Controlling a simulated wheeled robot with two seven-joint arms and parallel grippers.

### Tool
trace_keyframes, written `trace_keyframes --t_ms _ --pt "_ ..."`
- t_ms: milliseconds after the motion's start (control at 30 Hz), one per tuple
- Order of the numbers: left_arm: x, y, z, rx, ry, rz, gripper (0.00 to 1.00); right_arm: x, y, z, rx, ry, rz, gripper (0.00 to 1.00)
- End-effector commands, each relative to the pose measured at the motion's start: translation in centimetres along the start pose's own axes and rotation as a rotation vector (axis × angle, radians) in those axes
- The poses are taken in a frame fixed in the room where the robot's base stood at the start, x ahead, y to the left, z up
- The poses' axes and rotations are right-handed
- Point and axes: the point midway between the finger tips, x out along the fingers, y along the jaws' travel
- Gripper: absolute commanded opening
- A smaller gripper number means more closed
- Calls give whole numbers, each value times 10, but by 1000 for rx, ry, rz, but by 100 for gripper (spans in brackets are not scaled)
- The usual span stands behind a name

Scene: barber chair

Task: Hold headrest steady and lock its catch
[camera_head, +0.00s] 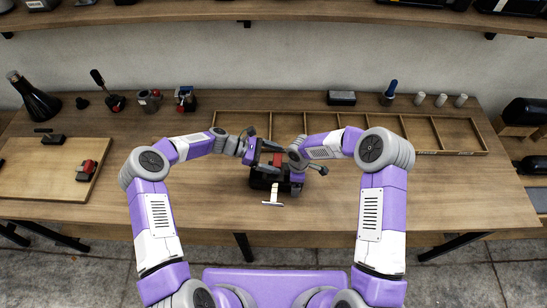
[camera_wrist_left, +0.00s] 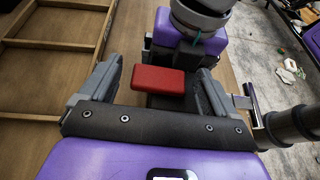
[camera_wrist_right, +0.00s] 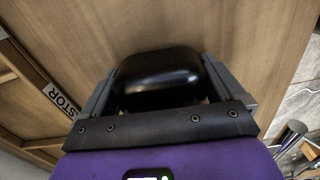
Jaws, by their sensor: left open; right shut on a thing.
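The headrest is a black rounded pad (camera_wrist_right: 160,78) in the right wrist view. My right gripper (camera_wrist_right: 158,88) is shut on it, with one finger at each side. In the head view the headrest (camera_head: 260,181) sits near the table's front middle, partly covered by my grippers. The red catch (camera_wrist_left: 157,80) is a small block in the left wrist view and a red patch in the head view (camera_head: 277,159). My left gripper (camera_wrist_left: 155,88) is open, its fingers apart on either side of the catch. I cannot tell if they touch it.
A silver T-shaped metal part (camera_head: 272,196) sticks out toward the front edge. A divided wooden tray (camera_head: 440,152) lies behind the arms. A wooden board (camera_head: 40,175) with a red-and-black tool (camera_head: 87,170) is at left.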

Motion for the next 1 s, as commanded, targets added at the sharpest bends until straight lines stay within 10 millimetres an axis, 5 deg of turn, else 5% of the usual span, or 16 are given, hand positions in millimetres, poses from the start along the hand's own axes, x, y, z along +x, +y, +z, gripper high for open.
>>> trace_keyframes --t_ms 200,533,1000 --pt "0 0 0 0 0 0 90 -1 1 0 1 2 3 32" --pt "0 0 0 0 1 0 40 -1 1 -1 1 2 3 32" --pt "6 4 1 76 1 -177 38 -1 1 -1 0 2 3 32"
